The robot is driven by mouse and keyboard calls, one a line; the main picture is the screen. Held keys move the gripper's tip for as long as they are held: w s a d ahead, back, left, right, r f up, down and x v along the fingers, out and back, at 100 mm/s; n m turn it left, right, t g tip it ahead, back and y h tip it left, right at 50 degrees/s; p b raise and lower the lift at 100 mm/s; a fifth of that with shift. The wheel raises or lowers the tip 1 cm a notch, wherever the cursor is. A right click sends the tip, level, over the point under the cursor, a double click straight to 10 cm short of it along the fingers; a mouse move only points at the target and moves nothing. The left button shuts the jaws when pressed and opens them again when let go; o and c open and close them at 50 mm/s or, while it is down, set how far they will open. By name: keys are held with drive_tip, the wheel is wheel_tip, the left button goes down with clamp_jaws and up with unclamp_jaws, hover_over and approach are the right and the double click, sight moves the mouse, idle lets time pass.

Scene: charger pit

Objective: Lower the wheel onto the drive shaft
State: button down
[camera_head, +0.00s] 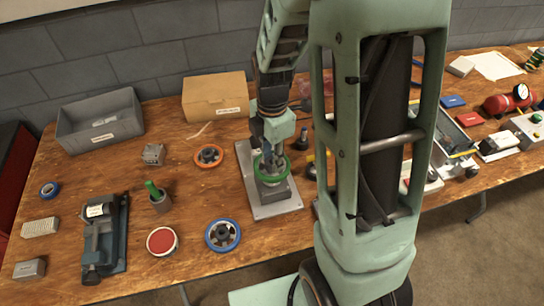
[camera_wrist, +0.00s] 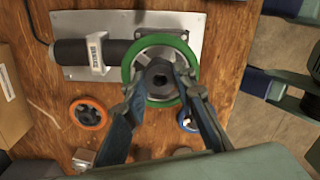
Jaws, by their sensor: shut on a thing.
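The green wheel (camera_head: 284,173) is level over the gearbox end of the drive unit on its grey plate (camera_head: 288,207). In the wrist view the green wheel (camera_wrist: 135,55) surrounds a dark hub (camera_wrist: 157,74). My gripper (camera_wrist: 160,82) is shut on the green wheel from above, one finger on each side of the hub. It also shows in the head view (camera_head: 270,150). The dark motor (camera_wrist: 75,51) lies to the left with a white label bracket (camera_wrist: 97,55). The drive shaft is hidden beneath the wheel and hub, so I cannot tell whether they touch.
An orange wheel (camera_head: 209,155) and a blue wheel (camera_head: 223,235) lie flat on the wooden bench. A grey bin (camera_head: 100,139) and cardboard box (camera_head: 215,93) stand behind. A cup with a green handle (camera_head: 160,202), red-topped tin (camera_head: 162,241) and dark vise-like tool (camera_head: 105,240) are left.

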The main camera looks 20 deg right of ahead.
drive_tip(key=shift+f+b, duration=2)
drive_tip(key=shift+f, duration=0.4)
idle(0.9)
drive_tip(key=c, duration=1.5)
unclamp_jaws()
drive_tip(key=shift+s, duration=0.15)
drive_tip(key=c, duration=0.4)
drive_tip(key=shift+r+p, duration=2.35)
drive_tip(key=shift+r, duration=0.7)
